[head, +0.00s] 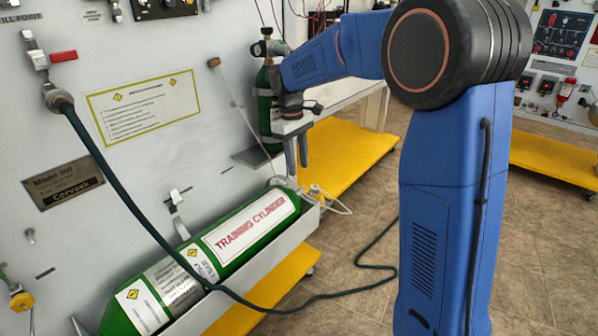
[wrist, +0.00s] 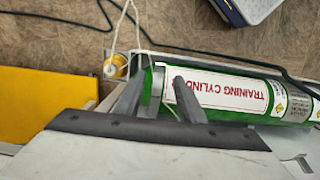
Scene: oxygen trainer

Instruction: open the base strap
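The green training cylinder (head: 255,228) lies along the foot of the grey panel in a white trough. It also shows in the wrist view (wrist: 222,95). I cannot clearly make out which part is the base strap. A metal lever piece (head: 178,205) sits on the panel just above the cylinder, and a silver band or label (head: 172,283) shows on the cylinder's lower left part. My gripper (head: 298,165) points down above the cylinder's far end, well right of these. In the wrist view its two fingers (wrist: 158,88) are apart with nothing held between them.
A dark green hose (head: 135,218) hangs from the panel's fitting, crosses in front of the cylinder and runs onto the floor. A second green cylinder (head: 266,105) stands upright behind my gripper. Yellow platforms (head: 345,155) lie beyond. The tiled floor on the right is mostly clear.

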